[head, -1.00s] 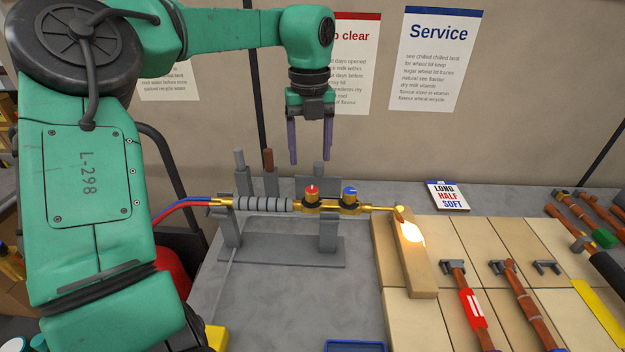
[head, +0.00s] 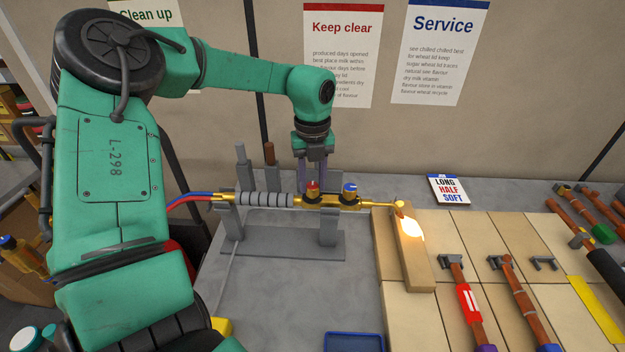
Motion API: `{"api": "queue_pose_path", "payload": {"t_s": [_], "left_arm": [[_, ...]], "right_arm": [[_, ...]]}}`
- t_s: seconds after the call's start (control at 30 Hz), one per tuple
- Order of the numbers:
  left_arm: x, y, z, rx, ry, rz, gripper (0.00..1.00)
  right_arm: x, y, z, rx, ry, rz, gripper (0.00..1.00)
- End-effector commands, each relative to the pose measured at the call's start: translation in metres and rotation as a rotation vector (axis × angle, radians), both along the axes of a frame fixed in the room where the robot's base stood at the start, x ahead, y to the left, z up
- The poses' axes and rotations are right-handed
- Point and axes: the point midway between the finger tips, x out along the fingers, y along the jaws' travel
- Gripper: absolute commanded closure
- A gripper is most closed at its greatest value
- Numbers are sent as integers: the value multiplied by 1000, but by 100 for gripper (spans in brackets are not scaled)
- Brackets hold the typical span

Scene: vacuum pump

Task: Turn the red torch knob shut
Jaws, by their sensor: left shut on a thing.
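The brass torch (head: 335,200) lies level on a grey stand (head: 290,243), with a grey ribbed handle at its left. The red torch knob (head: 313,189) and the blue knob (head: 349,189) stand on top of its body. My left gripper (head: 312,185) points down over the torch, its purple fingers around the red knob and shut on it. The far finger parts are partly hidden behind the torch. An orange-yellow glow (head: 411,229) shows at the torch's tip against a tan block (head: 417,262). My right gripper is not in view.
The blue knob stands close to the right of my left gripper. Upright grey and brown posts (head: 269,153) stand behind the torch. Red and blue hoses (head: 190,202) run off left. Pipes (head: 467,302) lie on tan boards at right. A blue tray (head: 354,342) is at the front.

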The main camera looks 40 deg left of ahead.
Motion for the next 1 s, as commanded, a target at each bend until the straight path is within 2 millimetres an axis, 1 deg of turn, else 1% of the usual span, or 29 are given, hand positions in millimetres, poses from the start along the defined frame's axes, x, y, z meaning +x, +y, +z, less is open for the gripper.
{"api": "queue_pose_path", "payload": {"t_s": [0.27, 0.47, 0.7, 1.0], "left_arm": [[0, 0, -1, 1, -2, -46, 100], [1, 0, -2, 0, -3, -153, 100], [1, 0, -2, 1, -4, -356, 100], [1, 0, -1, 1, -2, -642, 100]], "right_arm": [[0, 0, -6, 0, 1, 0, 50], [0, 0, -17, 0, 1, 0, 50], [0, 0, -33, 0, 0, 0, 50], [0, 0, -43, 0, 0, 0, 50]]}}
